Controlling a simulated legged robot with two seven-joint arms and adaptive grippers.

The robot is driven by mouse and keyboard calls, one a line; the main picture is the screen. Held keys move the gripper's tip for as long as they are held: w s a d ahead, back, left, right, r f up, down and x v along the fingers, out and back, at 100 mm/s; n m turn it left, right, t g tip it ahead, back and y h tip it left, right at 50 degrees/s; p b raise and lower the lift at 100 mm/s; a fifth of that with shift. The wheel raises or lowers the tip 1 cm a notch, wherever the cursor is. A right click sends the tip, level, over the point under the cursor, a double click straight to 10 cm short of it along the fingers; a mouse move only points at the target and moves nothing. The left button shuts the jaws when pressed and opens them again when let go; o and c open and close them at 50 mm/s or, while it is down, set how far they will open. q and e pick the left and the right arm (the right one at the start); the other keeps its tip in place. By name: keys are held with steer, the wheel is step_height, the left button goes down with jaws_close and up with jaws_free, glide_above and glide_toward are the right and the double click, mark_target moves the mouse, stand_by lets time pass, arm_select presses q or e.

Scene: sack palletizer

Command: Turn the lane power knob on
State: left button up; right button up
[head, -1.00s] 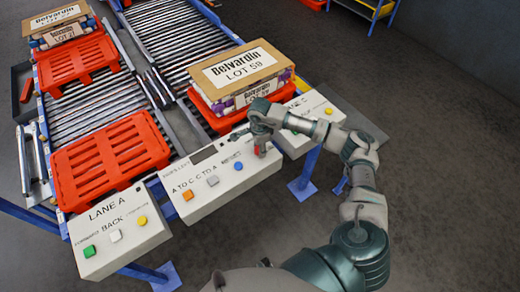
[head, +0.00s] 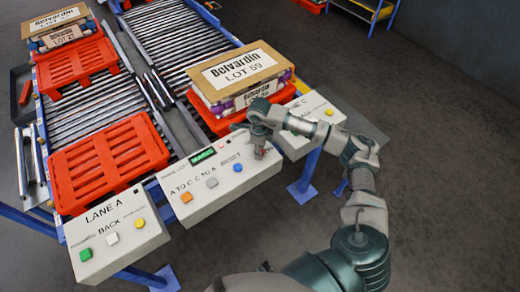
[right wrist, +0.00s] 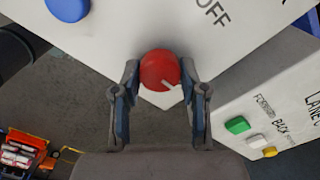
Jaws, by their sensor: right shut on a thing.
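The red knob (right wrist: 159,70) is on the white middle control box, beside the printed word OFF in the right wrist view. A white pointer line on its face slants toward the lower right. My right gripper (right wrist: 158,82) is shut on the knob, one finger on each side of it. In the head view the right gripper (head: 260,148) reaches down to the right end of the middle box (head: 207,202) and largely hides the knob. A small display (head: 203,155) on that box is lit green. My left gripper is out of view.
The lane A box (head: 118,240) stands at the left, with green, white and yellow buttons. The lane C box (head: 317,117) is at the right. Orange, grey and blue buttons (head: 237,167) sit left of the knob. Red pallets (head: 108,160) and stacked sacks rest on the rollers behind.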

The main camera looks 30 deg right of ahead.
steer(key=shift+w, duration=0.1)
steer(key=o, duration=1)
steer(key=shift+c, duration=0.2)
steer(key=shift+o, duration=0.9)
steer(key=shift+w, duration=0.1)
steer(key=shift+r, duration=0.25)
step_height(320, 180, up, 11)
steer(key=shift+r, duration=0.15)
